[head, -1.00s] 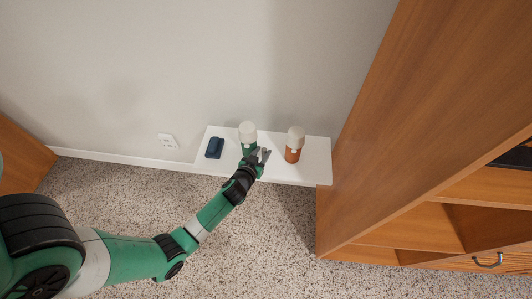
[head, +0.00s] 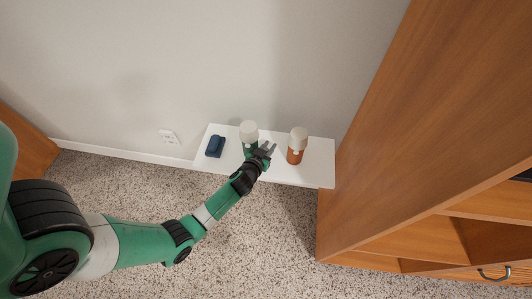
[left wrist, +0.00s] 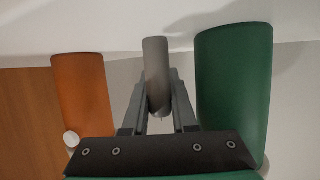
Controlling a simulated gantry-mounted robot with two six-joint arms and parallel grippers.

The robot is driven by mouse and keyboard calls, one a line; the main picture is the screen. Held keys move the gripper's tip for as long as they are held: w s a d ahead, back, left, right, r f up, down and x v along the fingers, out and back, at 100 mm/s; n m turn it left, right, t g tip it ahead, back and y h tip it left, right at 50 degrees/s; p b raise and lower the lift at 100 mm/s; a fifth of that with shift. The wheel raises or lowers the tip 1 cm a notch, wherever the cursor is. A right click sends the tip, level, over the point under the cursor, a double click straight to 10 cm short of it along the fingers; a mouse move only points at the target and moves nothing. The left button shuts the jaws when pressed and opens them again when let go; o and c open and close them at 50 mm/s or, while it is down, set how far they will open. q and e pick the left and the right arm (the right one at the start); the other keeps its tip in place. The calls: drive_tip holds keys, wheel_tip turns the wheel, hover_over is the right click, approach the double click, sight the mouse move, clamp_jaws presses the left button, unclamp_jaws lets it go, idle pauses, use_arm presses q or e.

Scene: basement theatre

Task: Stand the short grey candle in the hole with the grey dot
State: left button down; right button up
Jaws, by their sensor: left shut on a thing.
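My left gripper (head: 266,150) is over the front part of the white shelf, between a green and an orange container. In the left wrist view the gripper (left wrist: 157,92) is shut on a slim grey cylinder with a rounded end, which looks like the short grey candle (left wrist: 156,60). In the head view the candle is too small to tell from the grey fingers. No hole or grey dot can be made out in either view. My right gripper is not in view.
On the white shelf (head: 315,177) stand a green container (head: 248,149) and an orange container (head: 294,157), both with pale tops. A dark blue object (head: 215,146) lies at the left. A tall wooden cabinet (head: 400,150) borders the shelf's right end; a wall is behind.

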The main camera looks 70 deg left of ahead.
use_arm(q)
drive_tip(key=shift+r, duration=0.1)
drive_tip(key=shift+r+p, duration=0.3)
drive_tip(key=shift+r, duration=0.05)
drive_tip(key=r, duration=0.1)
drive_tip(key=r+p, duration=0.2)
drive_tip(key=shift+s+d+r, duration=0.2)
drive_tip(key=shift+d+r, duration=0.1)
drive_tip(key=shift+r, duration=0.1)
drive_tip(key=s+d+r+p, duration=0.3)
drive_tip(key=s+d+r, duration=0.5)
drive_tip(key=d, duration=0.2)
drive_tip(key=shift+d+r+p, duration=0.15)
drive_tip(key=shift+d+p, duration=0.15)
drive_tip(key=shift+d, duration=0.05)
drive_tip(key=shift+w, duration=0.1)
